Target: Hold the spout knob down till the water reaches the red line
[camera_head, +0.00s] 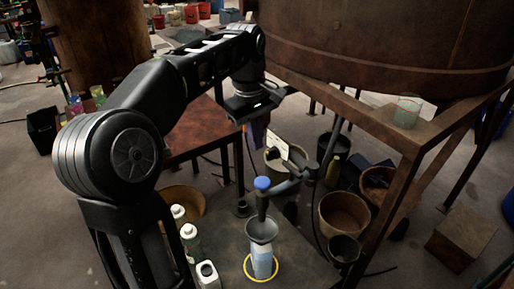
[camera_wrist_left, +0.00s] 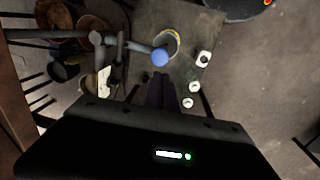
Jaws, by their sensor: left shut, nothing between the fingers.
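The blue spout knob (camera_head: 262,184) sits on top of the dark spout (camera_head: 285,187); in the left wrist view the knob (camera_wrist_left: 160,57) lies just beyond my fingertips. My left gripper (camera_head: 257,146) is shut and empty, pointing down above the knob, with a visible gap between them in the head view. Its dark fingers also show in the left wrist view (camera_wrist_left: 160,78). Below the spout a pale bluish container (camera_head: 262,264) with a wide dark top stands inside a yellow ring on a grey table. I cannot make out a red line or the water level. My right gripper is not in view.
Several white-capped bottles (camera_head: 190,238) stand left of the container on the grey table (camera_head: 300,262). A white plate (camera_head: 277,145) is near the spout. A large rusty vat (camera_head: 390,40) on a frame fills the upper right, with buckets (camera_head: 343,213) below.

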